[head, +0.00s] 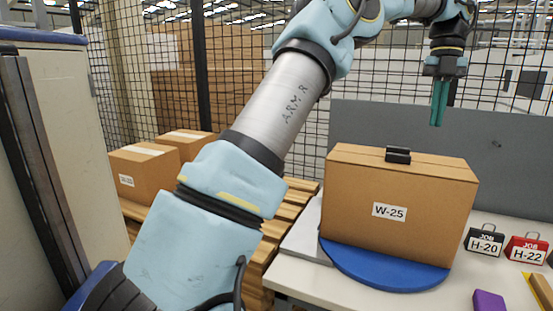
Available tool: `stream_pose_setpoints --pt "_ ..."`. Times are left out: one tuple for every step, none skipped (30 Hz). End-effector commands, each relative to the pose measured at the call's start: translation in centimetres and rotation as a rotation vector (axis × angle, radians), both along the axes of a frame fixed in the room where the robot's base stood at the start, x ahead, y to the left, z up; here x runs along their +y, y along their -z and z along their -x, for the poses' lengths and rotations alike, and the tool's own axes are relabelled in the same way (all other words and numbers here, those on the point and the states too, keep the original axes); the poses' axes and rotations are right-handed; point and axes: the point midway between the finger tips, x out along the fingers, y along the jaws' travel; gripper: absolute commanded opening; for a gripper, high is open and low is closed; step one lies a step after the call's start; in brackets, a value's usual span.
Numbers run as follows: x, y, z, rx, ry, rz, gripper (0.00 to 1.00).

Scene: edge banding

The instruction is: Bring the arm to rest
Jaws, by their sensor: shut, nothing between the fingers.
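My gripper (438,103) hangs at the upper right in the head view, with its green fingers pointing down and pressed together. It holds nothing. It is above and behind the right part of a cardboard box (350,210) labelled W-25, apart from it. My arm rises from the lower left, bends at the top, and reaches across to the right.
The box stands on a blue round plate (390,277) on a white table (310,285), with a black clip (398,155) on top. A black H-20 tag (485,242), a red H-22 tag (526,249) and a purple block (489,300) lie right. Cartons (145,172) stand left.

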Motion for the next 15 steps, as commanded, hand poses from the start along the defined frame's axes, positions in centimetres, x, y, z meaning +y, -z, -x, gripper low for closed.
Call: stream_pose_setpoints --pt "0.4 0.3 -0.2 -0.006 -0.029 -0.006 0.00" --pt "0.5 0.4 -0.3 -0.010 -0.047 -0.007 0.00" --pt "0.7 0.6 -0.4 -0.014 -0.073 -0.009 0.00" --pt "0.8 0.8 -0.5 -0.018 -0.091 -0.012 0.00" --pt "1.0 0.9 -0.6 -0.022 -0.113 -0.014 0.00" --pt "1.2 1.2 -0.7 -0.029 -0.141 -0.016 0.00" --pt "1.4 1.3 -0.8 -0.032 -0.162 -0.019 0.00" --pt "1.6 1.6 -0.9 -0.037 -0.189 -0.022 0.00" --pt "2.0 1.9 -1.1 -0.044 -0.224 -0.025 0.00" --pt "2.3 2.2 -1.2 -0.049 -0.255 -0.029 0.00" --pt "2.5 2.4 -1.4 -0.055 -0.286 -0.029 0.00" --pt "3.0 2.8 -1.6 -0.062 -0.333 -0.034 0.00" --pt "3.4 3.2 -1.7 -0.068 -0.372 -0.038 0.00" --pt "3.8 3.5 -1.9 -0.075 -0.412 -0.040 0.00" --pt "4.4 4.0 -2.1 -0.083 -0.470 -0.044 0.00"
